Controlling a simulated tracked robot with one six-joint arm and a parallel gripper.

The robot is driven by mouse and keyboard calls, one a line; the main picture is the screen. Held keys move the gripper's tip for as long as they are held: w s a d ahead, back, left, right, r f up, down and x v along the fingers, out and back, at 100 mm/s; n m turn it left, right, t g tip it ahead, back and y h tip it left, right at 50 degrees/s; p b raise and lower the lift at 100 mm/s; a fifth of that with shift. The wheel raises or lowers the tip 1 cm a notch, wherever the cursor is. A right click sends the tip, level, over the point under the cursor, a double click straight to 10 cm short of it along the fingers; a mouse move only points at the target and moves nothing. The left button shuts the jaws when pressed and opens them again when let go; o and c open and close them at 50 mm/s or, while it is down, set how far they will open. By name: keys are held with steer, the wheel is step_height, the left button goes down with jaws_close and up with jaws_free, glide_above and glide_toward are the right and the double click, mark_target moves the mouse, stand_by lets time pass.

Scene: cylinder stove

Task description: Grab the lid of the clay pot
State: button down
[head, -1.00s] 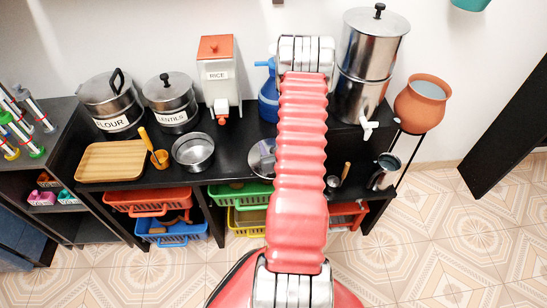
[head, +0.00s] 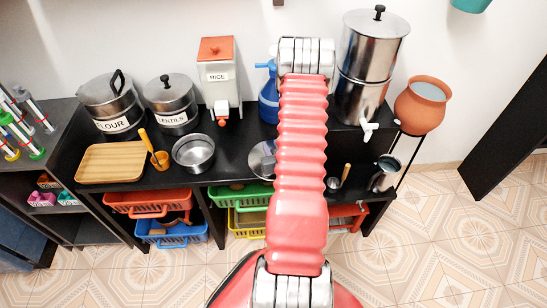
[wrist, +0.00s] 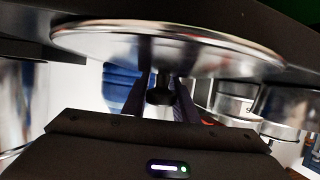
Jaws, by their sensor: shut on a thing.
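The clay pot (head: 421,106) stands on a thin stand at the right of the head view. Its top is uncovered and its inside looks grey-blue. A round shiny metal lid (head: 260,163) shows at the counter's middle, partly hidden behind my arm. In the wrist view the lid (wrist: 215,55) fills the upper part, with its black knob (wrist: 160,95) pointing down in the picture. My gripper (wrist: 162,98) has a finger on each side of the knob and is shut on it. I cannot tell whether the lid touches the counter. The head view hides the gripper behind the arm.
The black counter (head: 228,150) holds a tall steel water filter (head: 368,60), a blue jug (head: 268,100), a rice dispenser (head: 217,75), labelled pots (head: 110,100), a steel bowl (head: 193,152) and a wooden tray (head: 110,163). A steel jug (head: 384,174) stands at the right.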

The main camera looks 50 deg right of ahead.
step_height(320, 180, up, 10)
stand_by(0.9)
stand_by(0.5)
